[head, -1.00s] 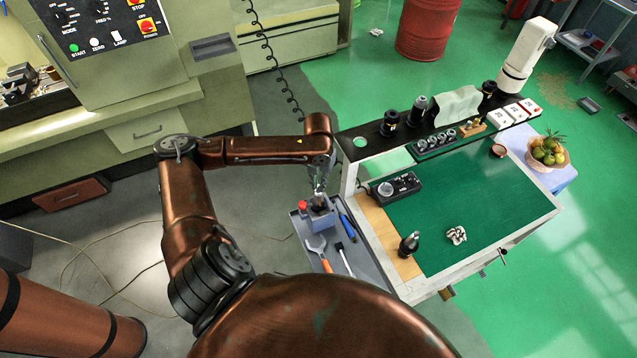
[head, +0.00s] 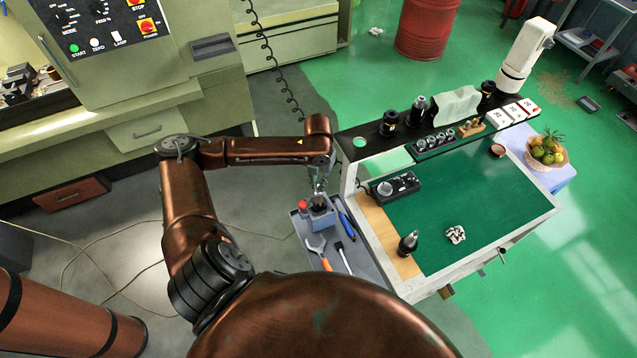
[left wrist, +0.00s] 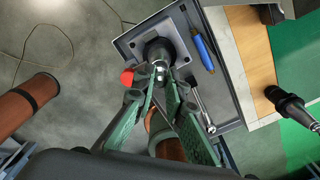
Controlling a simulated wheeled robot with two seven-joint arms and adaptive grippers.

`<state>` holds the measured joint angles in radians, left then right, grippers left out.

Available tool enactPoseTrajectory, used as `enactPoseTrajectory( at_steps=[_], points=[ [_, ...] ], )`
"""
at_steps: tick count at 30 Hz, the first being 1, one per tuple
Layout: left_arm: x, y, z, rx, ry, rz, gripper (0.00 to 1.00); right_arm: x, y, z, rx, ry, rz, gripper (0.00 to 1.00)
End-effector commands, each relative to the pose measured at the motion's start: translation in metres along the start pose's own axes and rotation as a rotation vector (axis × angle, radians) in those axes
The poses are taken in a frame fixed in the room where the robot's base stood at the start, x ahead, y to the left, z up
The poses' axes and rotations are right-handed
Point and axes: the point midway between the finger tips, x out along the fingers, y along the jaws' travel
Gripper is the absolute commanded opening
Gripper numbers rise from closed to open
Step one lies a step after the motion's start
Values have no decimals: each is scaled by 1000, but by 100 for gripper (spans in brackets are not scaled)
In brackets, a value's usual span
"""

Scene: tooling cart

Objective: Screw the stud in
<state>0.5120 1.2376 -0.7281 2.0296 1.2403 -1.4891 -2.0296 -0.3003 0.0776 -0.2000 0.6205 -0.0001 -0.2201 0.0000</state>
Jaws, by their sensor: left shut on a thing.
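The stud (left wrist: 160,70) is a small shiny metal piece at the mouth of a dark tool holder (left wrist: 157,48). The tool holder stands in a grey block (head: 324,221) on the cart's side tray. My left gripper (head: 319,188) points down over the holder from above. In the left wrist view its green fingers (left wrist: 160,82) close together on the stud. The fingers hide part of the stud, so I cannot tell how deep it sits in the holder. My right gripper is not in view.
The grey tray (head: 322,263) also holds a red-topped item (head: 303,205), an orange-handled tool (head: 326,264), a blue-handled tool (head: 347,227) and a brush-like tool (head: 343,257). The cart's green mat (head: 480,200) lies to the right, with a dark tool holder (head: 408,243) near its left edge.

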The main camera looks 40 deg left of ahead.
Motion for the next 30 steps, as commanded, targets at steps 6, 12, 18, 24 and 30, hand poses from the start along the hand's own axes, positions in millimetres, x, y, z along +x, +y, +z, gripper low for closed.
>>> enactPoseTrajectory(
  at_steps=[6,12,18,24,30],
  points=[
    [4,1,0,0,0,1,0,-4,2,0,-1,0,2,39],
    [6,0,0,0,0,1,0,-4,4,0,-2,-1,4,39],
    [6,0,0,0,0,0,0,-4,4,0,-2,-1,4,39],
    [6,0,0,0,0,0,0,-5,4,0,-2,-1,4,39],
    [8,0,0,0,1,-1,0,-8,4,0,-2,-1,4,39]
  ],
)
